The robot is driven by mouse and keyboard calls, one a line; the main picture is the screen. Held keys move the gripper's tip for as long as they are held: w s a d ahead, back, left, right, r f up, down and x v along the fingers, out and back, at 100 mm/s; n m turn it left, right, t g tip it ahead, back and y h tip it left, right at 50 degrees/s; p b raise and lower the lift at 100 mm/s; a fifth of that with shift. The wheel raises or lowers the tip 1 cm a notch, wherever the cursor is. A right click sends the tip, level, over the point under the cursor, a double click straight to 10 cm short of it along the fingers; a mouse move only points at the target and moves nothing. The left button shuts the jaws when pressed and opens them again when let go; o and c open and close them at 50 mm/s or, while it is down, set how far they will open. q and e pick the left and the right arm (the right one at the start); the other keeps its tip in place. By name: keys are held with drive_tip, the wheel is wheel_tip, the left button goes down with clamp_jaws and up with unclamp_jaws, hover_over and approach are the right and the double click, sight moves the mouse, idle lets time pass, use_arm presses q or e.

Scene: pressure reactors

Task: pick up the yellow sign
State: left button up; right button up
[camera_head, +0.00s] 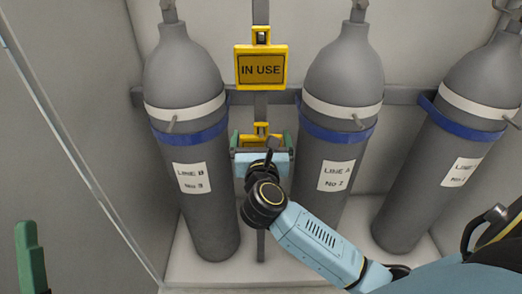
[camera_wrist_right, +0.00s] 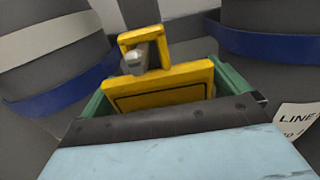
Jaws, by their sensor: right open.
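A lower yellow sign (camera_head: 260,129) hangs on the vertical bar between the two left cylinders. In the right wrist view its yellow plate (camera_wrist_right: 165,88) has a loop on top, and a grey peg passes through the loop. My right gripper (camera_head: 262,142) is open, with its green fingers at either side of this sign. The gripper body hides the lower part of the sign. A second yellow sign (camera_head: 260,69), reading "IN USE", hangs higher on the same bar. One green finger of my left gripper (camera_head: 30,262) shows at the lower left; its other finger is out of view.
Grey gas cylinders stand close on both sides, the left one (camera_head: 188,130), the middle one (camera_head: 338,120) and the right one (camera_head: 450,140), held by blue straps. A glass panel edge (camera_head: 75,150) runs down the left.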

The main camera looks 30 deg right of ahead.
drive_tip(key=c, duration=0.8)
drive_tip(key=shift+r, duration=0.2)
